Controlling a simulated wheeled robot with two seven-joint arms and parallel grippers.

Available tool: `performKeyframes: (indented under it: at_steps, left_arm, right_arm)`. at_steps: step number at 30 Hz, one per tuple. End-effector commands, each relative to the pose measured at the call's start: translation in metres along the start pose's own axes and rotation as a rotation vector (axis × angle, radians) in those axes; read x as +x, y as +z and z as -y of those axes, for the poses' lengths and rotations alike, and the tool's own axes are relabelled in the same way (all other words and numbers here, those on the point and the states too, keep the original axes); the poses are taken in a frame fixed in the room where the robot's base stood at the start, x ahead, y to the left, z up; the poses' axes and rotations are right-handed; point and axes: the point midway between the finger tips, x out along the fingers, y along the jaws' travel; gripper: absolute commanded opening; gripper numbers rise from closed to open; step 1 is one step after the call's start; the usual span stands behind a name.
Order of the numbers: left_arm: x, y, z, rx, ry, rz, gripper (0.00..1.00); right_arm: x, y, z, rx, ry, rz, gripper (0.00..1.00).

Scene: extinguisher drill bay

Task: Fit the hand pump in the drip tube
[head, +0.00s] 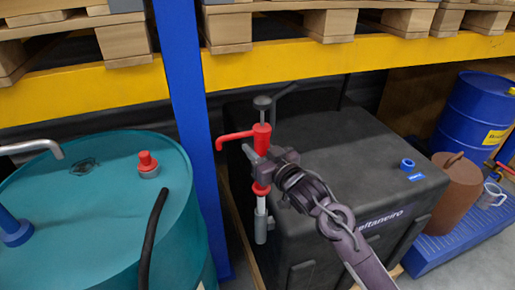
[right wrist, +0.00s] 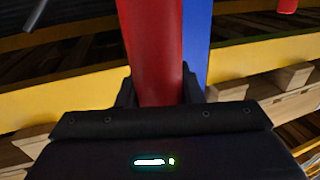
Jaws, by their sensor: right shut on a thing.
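The hand pump (head: 262,135) has a red body, a red spout pointing left and a dark handle knob on top. My right gripper (head: 262,167) is shut on its red body, which also stands between the fingers in the right wrist view (right wrist: 155,50). The pump is near upright at the left front of the black tank. A pale stem runs down from its lower red collar. A grey tube (head: 264,230), likely the drip tube, is at the stem's lower end. I cannot tell how deep the stem sits in it. My left gripper is not in view.
The black tank (head: 340,140) has a blue collar (head: 407,164) on top. A teal drum (head: 110,195) with a red cap (head: 147,161) and black hose stands left. A blue post (head: 188,120) rises close behind the pump. A brown can (head: 456,185) and blue drum (head: 473,115) stand right.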

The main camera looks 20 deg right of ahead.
Motion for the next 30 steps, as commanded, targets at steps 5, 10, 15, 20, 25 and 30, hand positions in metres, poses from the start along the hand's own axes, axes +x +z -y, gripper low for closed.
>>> performKeyframes:
  at_steps: [5, 10, 15, 20, 25, 30]
  left_arm:
    - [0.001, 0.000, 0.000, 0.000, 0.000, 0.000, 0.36]
    - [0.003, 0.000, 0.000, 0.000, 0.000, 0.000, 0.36]
    - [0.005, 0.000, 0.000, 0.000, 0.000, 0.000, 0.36]
    - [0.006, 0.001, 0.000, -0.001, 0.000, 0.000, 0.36]
    - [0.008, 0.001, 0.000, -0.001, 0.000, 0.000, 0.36]
    - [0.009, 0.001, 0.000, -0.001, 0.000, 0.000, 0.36]
  right_arm:
    - [0.000, 0.000, 0.000, 0.000, 0.000, -0.003, 0.06]
    - [0.000, 0.004, 0.000, 0.000, 0.000, -0.003, 0.06]
    - [0.000, 0.007, 0.000, 0.000, 0.000, -0.004, 0.06]
    - [0.000, 0.010, 0.000, 0.000, 0.000, -0.004, 0.06]
    - [0.000, 0.013, 0.000, 0.000, 0.000, -0.003, 0.06]
    - [0.000, 0.016, 0.000, 0.000, 0.000, -0.003, 0.06]
